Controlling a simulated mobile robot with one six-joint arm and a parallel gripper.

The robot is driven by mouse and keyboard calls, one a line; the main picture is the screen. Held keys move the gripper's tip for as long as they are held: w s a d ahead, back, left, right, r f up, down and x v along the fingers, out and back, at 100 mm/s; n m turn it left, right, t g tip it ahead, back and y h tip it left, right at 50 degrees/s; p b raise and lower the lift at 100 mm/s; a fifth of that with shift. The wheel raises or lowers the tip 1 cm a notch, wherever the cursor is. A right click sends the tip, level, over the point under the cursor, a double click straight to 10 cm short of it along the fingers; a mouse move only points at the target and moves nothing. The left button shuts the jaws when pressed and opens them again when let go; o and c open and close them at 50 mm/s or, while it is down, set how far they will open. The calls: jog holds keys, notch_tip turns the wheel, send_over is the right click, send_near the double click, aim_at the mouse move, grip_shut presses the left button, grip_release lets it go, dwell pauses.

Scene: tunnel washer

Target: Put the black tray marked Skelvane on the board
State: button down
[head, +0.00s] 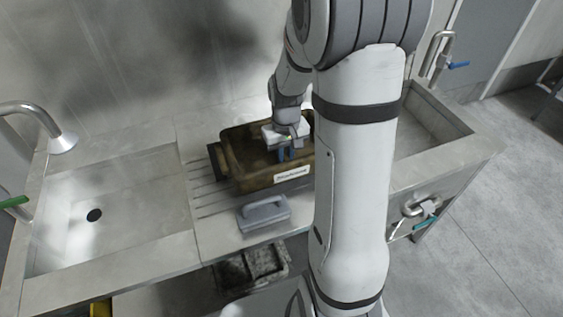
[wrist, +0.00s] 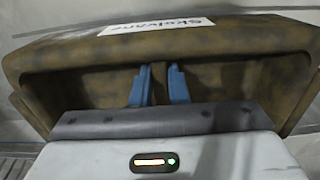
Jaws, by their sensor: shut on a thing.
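The tray marked Skelvane (head: 245,181) looks dark brown and blotchy rather than plain black, with a white label on its front wall. It is over the ribbed board (head: 203,198) between two sinks; whether it touches the board I cannot tell. My gripper (head: 287,155) reaches down inside the tray. In the wrist view, the blue fingers of my gripper (wrist: 159,78) are shut on a narrow upright brown part of the tray (wrist: 85,50), whose label reads Skelvane. The tray's right end is hidden behind my arm in the head view.
A grey handled block (head: 263,214) lies on the board's front edge, close before the tray. A blackish, speckled tray (head: 250,267) sits lower down, below the counter. The left sink (head: 120,205) is empty, with a tap beside it. Another sink (head: 432,122) is at right.

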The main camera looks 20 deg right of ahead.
jog(key=shift+s+a+f, duration=0.1)
jog(key=shift+f, duration=1.85)
jog(key=shift+f, duration=0.15)
jog(key=c, duration=1.4)
grip_release()
